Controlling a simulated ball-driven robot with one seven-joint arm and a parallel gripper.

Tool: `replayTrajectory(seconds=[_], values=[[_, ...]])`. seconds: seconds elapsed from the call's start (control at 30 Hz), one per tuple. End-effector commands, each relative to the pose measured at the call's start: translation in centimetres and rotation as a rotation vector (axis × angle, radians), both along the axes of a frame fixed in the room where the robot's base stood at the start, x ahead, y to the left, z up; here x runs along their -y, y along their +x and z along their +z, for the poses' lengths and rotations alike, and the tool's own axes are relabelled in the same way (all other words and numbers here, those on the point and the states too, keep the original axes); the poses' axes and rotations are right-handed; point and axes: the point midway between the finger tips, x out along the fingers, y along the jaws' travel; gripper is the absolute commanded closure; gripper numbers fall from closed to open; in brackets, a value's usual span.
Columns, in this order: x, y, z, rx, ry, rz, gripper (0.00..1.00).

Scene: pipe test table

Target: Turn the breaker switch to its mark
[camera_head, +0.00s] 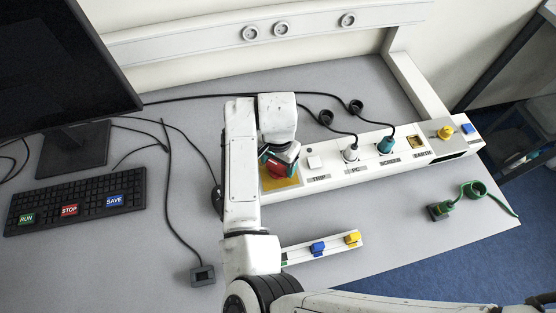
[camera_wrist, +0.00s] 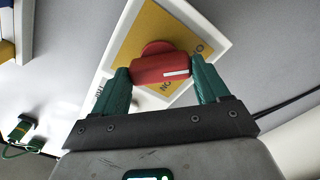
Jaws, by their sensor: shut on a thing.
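The breaker switch is a red rotary handle (camera_wrist: 160,68) on a yellow plate (camera_wrist: 150,28) at the left end of the white panel. A white line runs along one end of the handle. In the wrist view, my gripper (camera_wrist: 162,75) has its green fingers on both sides of the red handle, shut on it. In the head view the red handle (camera_head: 264,168) shows partly beneath my gripper (camera_head: 276,163), above the yellow plate (camera_head: 284,184). The lettering on the plate is partly covered, and I cannot tell how the white line stands to a mark.
A strip with coloured blocks (camera_head: 325,248) lies in front. A keyboard (camera_head: 75,201) and monitor stand left. A loose green plug (camera_head: 440,210) lies right.

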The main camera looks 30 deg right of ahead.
Motion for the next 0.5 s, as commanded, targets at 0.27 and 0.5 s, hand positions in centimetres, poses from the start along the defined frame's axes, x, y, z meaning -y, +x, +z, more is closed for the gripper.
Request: replayTrajectory(seconds=[0.27,0.5], values=[[-0.01,0.02,0.01,0.000,0.000,-0.039,0.56],[-0.01,0.04,-0.02,0.001,0.000,-0.176,0.56]])
